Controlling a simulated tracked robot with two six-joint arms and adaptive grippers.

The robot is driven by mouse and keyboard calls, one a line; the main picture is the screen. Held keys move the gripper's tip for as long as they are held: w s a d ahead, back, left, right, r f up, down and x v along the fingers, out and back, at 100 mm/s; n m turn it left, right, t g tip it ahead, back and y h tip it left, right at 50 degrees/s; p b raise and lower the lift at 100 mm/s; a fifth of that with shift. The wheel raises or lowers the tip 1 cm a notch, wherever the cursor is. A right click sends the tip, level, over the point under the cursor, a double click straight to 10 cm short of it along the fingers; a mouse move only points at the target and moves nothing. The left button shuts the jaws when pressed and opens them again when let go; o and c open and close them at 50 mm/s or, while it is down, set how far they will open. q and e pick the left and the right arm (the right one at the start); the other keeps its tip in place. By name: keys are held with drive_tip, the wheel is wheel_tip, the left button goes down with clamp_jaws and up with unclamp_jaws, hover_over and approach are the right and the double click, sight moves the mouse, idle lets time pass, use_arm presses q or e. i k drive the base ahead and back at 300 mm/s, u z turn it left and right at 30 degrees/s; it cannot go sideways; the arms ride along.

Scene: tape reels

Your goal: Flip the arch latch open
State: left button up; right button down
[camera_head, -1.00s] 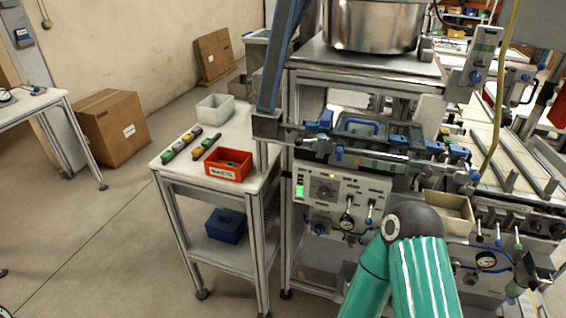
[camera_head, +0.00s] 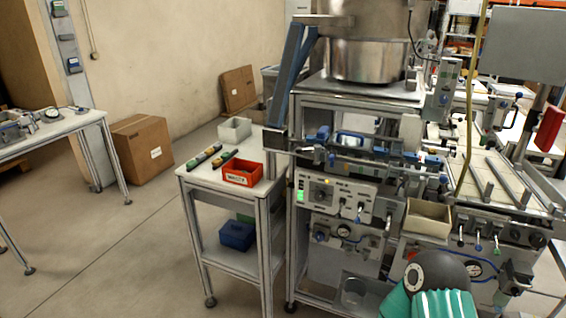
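A blue arched handle (camera_head: 350,139) stands on the rail assembly of the workstation, under the steel bowl; it may be the arch latch, but I cannot tell for certain. It is small in the head view, and whether it is open or closed cannot be made out. A teal link of my own arm with a dark joint shows at the bottom right, in front of the workstation and well below the handle. Neither gripper is in view.
A steel bowl (camera_head: 368,60) tops the workstation, with a control panel (camera_head: 338,200) below the rail. A side cart carries a red bin (camera_head: 241,174) and a white bin (camera_head: 234,131). A beige tray (camera_head: 428,218) sits at the right. Floor at lower left is clear.

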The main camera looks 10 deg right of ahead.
sight(317, 149)
drive_tip(key=z, duration=0.15)
drive_tip(key=i, duration=0.9)
drive_tip(key=u, duration=0.2)
drive_tip(key=k, duration=0.9)
drive_tip(key=z, duration=0.2)
drive_tip(key=i, duration=0.9)
drive_tip(key=u, duration=0.05)
